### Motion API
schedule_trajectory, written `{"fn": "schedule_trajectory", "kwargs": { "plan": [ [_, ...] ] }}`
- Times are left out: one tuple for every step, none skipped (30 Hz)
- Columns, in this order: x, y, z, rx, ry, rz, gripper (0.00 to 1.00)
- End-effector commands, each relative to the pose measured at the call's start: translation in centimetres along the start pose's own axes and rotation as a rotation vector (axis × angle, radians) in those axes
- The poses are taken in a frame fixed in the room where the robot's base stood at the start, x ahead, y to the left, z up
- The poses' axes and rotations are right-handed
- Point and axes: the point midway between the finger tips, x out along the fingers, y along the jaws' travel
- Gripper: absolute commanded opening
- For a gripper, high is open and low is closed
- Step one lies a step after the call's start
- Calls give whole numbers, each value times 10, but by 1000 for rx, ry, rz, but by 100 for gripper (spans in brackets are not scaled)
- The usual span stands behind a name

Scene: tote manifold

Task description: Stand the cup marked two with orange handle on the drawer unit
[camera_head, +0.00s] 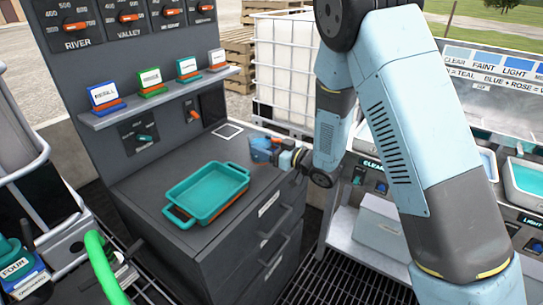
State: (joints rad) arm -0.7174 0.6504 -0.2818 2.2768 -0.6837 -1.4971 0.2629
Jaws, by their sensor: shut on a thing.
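The dark grey drawer unit (232,262) stands in the middle of the view, with a flat top and drawer fronts on its right side. My gripper (277,156) is over the right part of that top, small and partly hidden by its own wrist. It is shut on a small bluish cup (261,147), with a bit of orange showing beside it. The cup's marking cannot be read. Whether the cup's base touches the top or is just above it, I cannot tell.
A teal tray (206,187) with handles sits on the drawer unit, left of my gripper. A white square outline (227,131) lies behind. A shelf (160,98) with small labelled signs is above. A cup marked FOUR (16,268) is at lower left.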

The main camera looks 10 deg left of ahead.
Motion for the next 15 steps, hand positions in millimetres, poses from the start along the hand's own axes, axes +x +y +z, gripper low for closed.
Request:
{"fn": "schedule_trajectory", "kwargs": {
  "plan": [
    [0,1,2,0,0,0,24],
    [1,2,4,0,0,0,24],
    [1,4,6,-1,0,-1,24],
    [1,5,9,0,0,-1,24],
    [1,4,13,0,-1,-1,24],
    [1,4,18,1,-2,-1,24],
    [1,4,22,1,-2,0,24],
    [1,4,25,1,-2,-1,24],
    [1,4,29,1,-1,-1,24],
    [1,4,32,1,-2,-1,24],
    [1,4,34,0,-1,-1,24],
    [1,4,35,0,0,-1,24],
    [1,4,36,-1,0,-1,24],
    [1,4,36,-1,1,0,24],
    [1,4,35,-1,1,0,24]
  ]
}}
